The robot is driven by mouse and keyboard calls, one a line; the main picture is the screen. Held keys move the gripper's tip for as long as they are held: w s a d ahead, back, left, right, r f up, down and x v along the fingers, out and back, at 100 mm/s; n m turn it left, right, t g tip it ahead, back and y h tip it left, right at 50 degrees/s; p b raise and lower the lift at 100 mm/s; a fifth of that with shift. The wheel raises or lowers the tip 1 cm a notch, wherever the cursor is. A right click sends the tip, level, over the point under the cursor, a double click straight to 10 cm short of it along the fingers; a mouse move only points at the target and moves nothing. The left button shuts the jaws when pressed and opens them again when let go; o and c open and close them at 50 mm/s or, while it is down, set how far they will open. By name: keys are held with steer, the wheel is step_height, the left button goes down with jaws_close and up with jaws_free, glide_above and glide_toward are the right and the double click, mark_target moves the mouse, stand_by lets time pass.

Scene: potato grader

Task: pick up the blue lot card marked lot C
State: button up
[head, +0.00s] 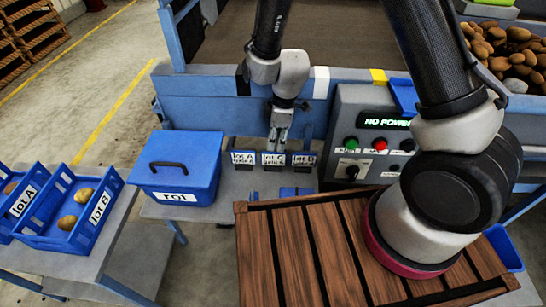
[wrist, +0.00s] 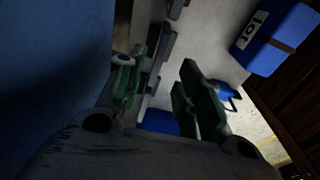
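The lot C card (head: 274,159) stands upright in the middle of a row, with a white label on its blue face. The lot A card (head: 243,158) is on its left and the lot B card (head: 304,159) on its right. My gripper (head: 278,138) points down just above and behind the lot C card; whether it touches it I cannot tell. In the wrist view its green-padded fingers (wrist: 165,88) stand apart, so it is open. A blue patch (wrist: 160,122) shows between them, too dark to identify.
A blue rot box (head: 180,167) with a black handle stands left of the cards. A slatted wooden surface (head: 300,255) lies in front at right. A control panel (head: 372,130) reading NO POWER stands right. Blue crates (head: 70,239) with potatoes are at far left.

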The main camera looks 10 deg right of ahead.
glide_above(273, 164)
steer(key=f, duration=0.6)
steer(key=shift+w+d+f, duration=0.1)
steer(key=shift+w+f, duration=0.2)
steer(key=shift+f, duration=0.05)
steer(key=shift+f, duration=0.2)
jaws_close()
